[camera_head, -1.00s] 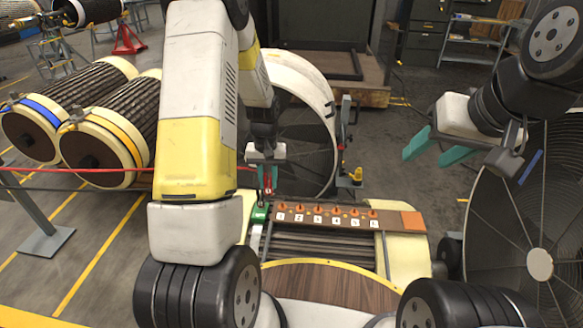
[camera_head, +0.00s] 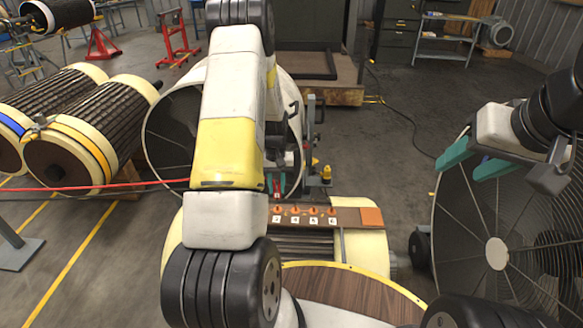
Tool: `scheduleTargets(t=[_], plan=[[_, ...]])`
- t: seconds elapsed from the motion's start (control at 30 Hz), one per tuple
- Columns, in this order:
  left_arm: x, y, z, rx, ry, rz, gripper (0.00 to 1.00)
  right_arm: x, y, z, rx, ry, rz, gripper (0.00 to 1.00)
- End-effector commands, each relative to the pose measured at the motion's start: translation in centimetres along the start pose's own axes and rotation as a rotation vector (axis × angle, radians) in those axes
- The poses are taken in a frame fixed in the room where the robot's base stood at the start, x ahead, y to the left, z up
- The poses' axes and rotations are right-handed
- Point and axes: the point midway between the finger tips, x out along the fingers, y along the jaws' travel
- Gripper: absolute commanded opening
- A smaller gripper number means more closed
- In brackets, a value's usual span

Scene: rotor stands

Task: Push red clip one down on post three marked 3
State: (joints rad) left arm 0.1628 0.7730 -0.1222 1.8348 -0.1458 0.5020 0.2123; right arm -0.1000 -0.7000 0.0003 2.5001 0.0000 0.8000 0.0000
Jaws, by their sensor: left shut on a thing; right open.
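My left gripper (camera_head: 276,180) is mostly hidden behind my own forearm. It is shut on red clip one (camera_head: 277,187), which shows as a small red shape just above the board. The brown board (camera_head: 348,214) carries a row of orange posts with white number labels. Post three (camera_head: 278,210) appears at the left end of the visible row, close below the clip. Whether clip and post touch cannot be told. The posts further left are hidden by my arm. My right gripper (camera_head: 472,164) is open and empty, well right of the board.
An orange square (camera_head: 371,217) lies at the board's right end. A large fan with a wire guard (camera_head: 490,215) stands at the right. A white drum (camera_head: 165,140) stands behind my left arm. Ribbed rollers (camera_head: 90,130) lie at the left. A red barrier band (camera_head: 90,187) crosses the left side.

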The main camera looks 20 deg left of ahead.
Motion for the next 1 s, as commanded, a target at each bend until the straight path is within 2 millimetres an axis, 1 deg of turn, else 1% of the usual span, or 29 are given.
scheduleTargets(t=[0.3, 0.5, 0.7, 1.0], plan=[[2.6, 0.0, 0.1, 0.001, -0.002, 0.0, 0.0, 0.0, 0.0, 0.0, 0.0, 0.0, 0.0, 0.5], [3.9, 0.0, 0.0, 0.001, -0.001, 0.0, 0.0, 0.0, 0.0, 0.0, 0.0, 0.0, 0.0, 0.5], [4.6, 0.0, 0.0, 0.0, -0.001, 0.0, 0.0, 0.0, 0.0, 0.0, 0.0, 0.0, 0.0, 0.5], [4.7, 0.0, 0.0, 0.0, 0.0, 0.0, 0.0, 0.0, 0.0, 0.0, 0.0, 0.0, 0.0, 0.5]])
